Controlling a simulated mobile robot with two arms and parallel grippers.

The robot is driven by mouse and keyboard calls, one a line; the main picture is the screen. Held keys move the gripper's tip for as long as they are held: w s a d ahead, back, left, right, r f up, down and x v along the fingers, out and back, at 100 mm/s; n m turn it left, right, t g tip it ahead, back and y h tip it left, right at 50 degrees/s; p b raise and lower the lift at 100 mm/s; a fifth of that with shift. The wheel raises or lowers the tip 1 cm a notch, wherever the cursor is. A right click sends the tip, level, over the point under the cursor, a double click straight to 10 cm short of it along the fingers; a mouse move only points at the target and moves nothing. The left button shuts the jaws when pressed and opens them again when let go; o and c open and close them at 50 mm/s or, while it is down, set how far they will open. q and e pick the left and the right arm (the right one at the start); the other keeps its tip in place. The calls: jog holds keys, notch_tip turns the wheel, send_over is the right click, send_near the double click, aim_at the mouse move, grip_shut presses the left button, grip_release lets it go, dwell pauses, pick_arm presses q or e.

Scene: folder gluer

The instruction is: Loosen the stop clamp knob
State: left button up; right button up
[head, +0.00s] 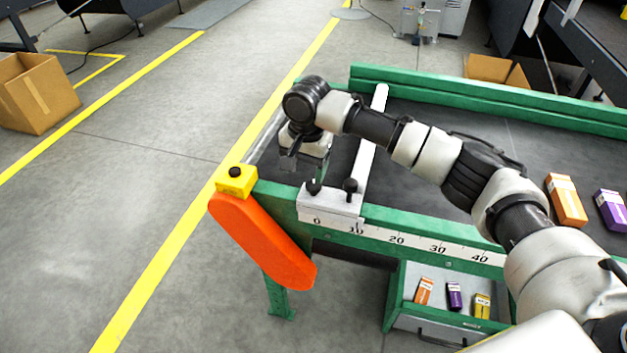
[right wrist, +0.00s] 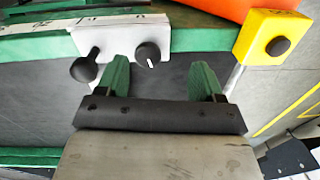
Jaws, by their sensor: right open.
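The white stop clamp block (head: 333,205) sits on the green front rail at the low end of the scale and also shows in the right wrist view (right wrist: 118,36). Two black knobs stand on it. The one nearer the rail's end (head: 314,187) is round with a white mark in the right wrist view (right wrist: 148,54). The other (head: 350,186) looks like a ball on a stem (right wrist: 85,67). My right gripper (right wrist: 162,76) is open and empty, its green fingers pointing toward the block. The round knob lies just beyond the fingertips, between their lines, nearer the left finger. My left gripper is out of view.
A yellow box with a black button (head: 237,180) sits on the rail's corner, above an orange guard (head: 262,243). A white bar (head: 367,150) crosses the dark table. Orange and purple cartons (head: 566,200) lie at right. A drawer (head: 445,310) below holds small cartons.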

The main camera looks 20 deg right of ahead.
aim_at(314, 189)
notch_tip(314, 189, up, 4)
jog(key=d+m, duration=0.2)
jog(key=d, duration=0.1)
jog(key=shift+h, duration=0.3)
jog(key=f, duration=0.6)
jog(key=w+f+p, duration=0.1)
jog(key=f, duration=0.2)
jog(key=shift+a, duration=0.3)
jog(key=shift+f, duration=0.7)
jog(key=shift+c, duration=0.4)
